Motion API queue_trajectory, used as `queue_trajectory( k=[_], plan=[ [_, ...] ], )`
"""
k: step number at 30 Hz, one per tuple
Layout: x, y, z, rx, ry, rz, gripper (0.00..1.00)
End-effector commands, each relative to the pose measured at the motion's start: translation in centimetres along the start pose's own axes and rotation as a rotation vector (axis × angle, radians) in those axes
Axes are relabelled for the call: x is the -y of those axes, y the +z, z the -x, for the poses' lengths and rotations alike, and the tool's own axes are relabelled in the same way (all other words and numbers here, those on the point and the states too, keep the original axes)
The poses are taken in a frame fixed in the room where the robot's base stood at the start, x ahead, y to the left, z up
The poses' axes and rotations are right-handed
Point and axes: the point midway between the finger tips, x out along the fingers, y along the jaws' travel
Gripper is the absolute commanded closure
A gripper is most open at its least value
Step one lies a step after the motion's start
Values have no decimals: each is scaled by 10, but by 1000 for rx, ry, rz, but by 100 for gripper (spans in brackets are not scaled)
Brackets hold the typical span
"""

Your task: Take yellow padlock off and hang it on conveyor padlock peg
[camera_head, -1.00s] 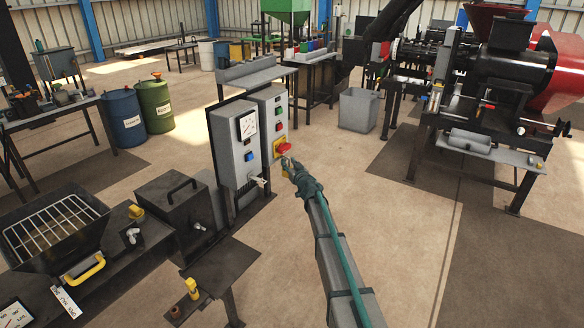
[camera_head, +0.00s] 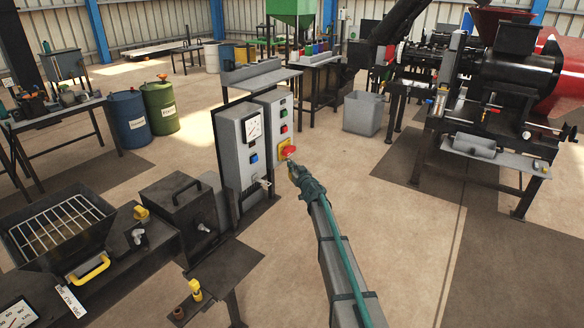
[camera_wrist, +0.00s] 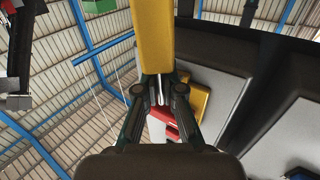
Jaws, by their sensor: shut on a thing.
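The yellow padlock (camera_wrist: 153,38) fills the upper middle of the wrist view as a large yellow block. My gripper (camera_wrist: 160,92) is shut on it at its lower end in that view, and thin bright metal shows between the fingers. In the head view my gripper (camera_head: 293,167) is just below and right of the red knob (camera_head: 290,151) on its yellow plate (camera_head: 282,146). The padlock is too small or hidden to make out there. The red knob (camera_wrist: 158,128) shows behind the fingers in the wrist view. I cannot make out the conveyor padlock peg.
The grey control cabinet (camera_head: 235,155) stands directly left of my gripper. A dark box (camera_head: 178,215) and a tray with a grate (camera_head: 55,225) are at the left. Black machinery (camera_head: 500,75) stands at the right.

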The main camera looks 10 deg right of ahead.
Motion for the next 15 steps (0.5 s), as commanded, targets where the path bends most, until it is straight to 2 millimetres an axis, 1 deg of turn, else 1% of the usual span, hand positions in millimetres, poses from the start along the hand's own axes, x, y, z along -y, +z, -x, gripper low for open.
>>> queue_trajectory(
  k=[1,3,7,15],
  plan=[
    [-7,0,-1,2,12,-3,100],
    [-7,0,-1,2,12,-3,86],
    [-6,0,-1,2,11,-3,65],
    [-4,0,0,2,7,-2,65]
  ],
)
